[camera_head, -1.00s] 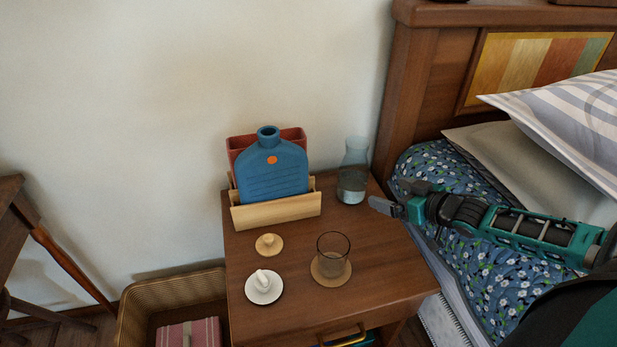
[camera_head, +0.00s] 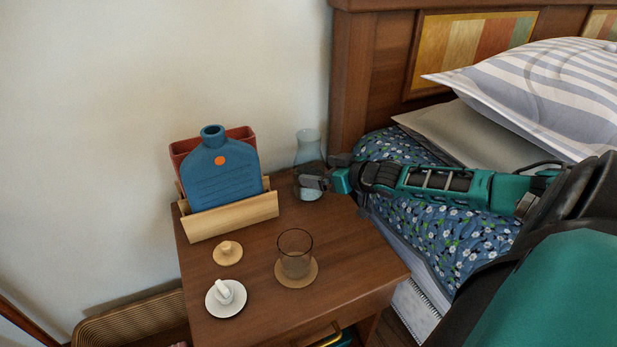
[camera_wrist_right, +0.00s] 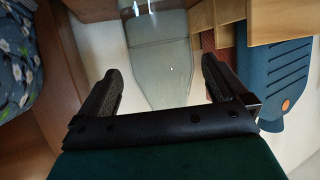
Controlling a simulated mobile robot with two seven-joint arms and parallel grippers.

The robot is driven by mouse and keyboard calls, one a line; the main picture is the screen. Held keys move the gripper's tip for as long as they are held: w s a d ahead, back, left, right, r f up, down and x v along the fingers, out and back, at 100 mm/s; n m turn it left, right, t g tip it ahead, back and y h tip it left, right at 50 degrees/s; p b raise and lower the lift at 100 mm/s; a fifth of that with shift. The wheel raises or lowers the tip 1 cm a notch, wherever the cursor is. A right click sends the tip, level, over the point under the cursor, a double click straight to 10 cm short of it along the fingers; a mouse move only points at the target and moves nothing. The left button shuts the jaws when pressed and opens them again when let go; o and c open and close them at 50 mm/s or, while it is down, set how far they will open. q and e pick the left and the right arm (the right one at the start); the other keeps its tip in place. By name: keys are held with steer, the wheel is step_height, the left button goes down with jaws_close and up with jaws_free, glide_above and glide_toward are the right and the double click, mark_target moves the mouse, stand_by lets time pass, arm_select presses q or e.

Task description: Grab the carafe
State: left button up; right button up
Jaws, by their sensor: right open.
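The carafe (camera_head: 308,147) is clear glass with some liquid in it. It stands upright at the back right of the nightstand (camera_head: 335,230), by the wall. My right gripper (camera_head: 324,172) is at the carafe, coming in from the right over the bed, with one finger in front of its body. In the right wrist view the carafe (camera_wrist_right: 158,62) shows between and beyond the two spread fingers of my right gripper (camera_wrist_right: 161,70). The gripper is open and holds nothing; whether a finger touches the glass I cannot tell. My left gripper is not in view.
Left of the carafe, a wooden holder (camera_head: 232,216) bears a blue bottle (camera_head: 222,178) and a red item (camera_head: 180,150). In front stand a dark glass (camera_head: 295,258) on a coaster, a wooden knobbed lid (camera_head: 228,252) and a white dish (camera_head: 226,299). The bed (camera_head: 400,150) is at right.

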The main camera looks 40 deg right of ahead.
steer(key=shift+b+x, duration=1.55)
steer(key=shift+x, duration=1.1)
steer(key=c, duration=1.3)
steer(key=shift+r, duration=0.15)
steer(key=shift+c, duration=0.5)
